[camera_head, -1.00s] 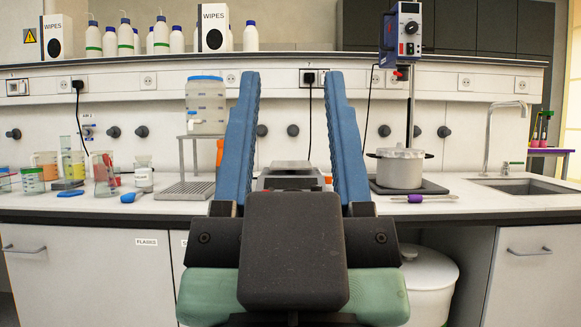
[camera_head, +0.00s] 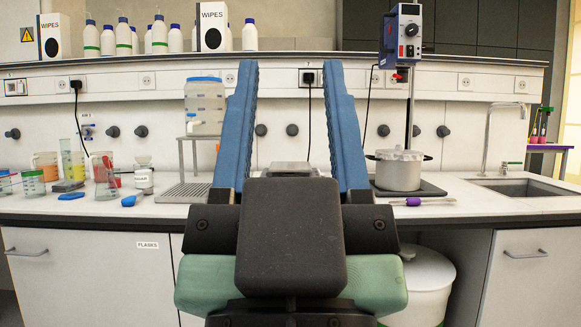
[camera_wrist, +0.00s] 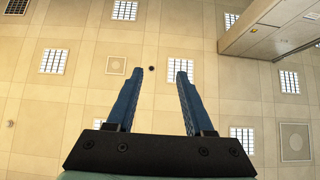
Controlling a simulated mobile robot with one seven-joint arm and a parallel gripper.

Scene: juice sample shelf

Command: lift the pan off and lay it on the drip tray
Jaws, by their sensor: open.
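A flat grey metal pan (camera_head: 292,165) sits on the scale-like device at the middle of the bench. My gripper hides most of that device. The grey slotted drip tray (camera_head: 184,194) lies on the bench left of my gripper, under a small stand with a clear container. My gripper (camera_head: 292,64) is in front of the bench, with its two blue fingers pointing up, wide apart and empty. The pan shows between the fingers but stands behind them, apart from them. In the wrist view the open gripper (camera_wrist: 158,73) faces the ceiling and neither pan nor tray shows.
The clear container (camera_head: 204,106) stands on the stand above the tray. A lidded grey pot (camera_head: 399,173) stands on a dark plate at the right, below a stirrer (camera_head: 403,38). Beakers (camera_head: 104,176) crowd the left. A purple-handled tool (camera_head: 414,201) lies near the front edge.

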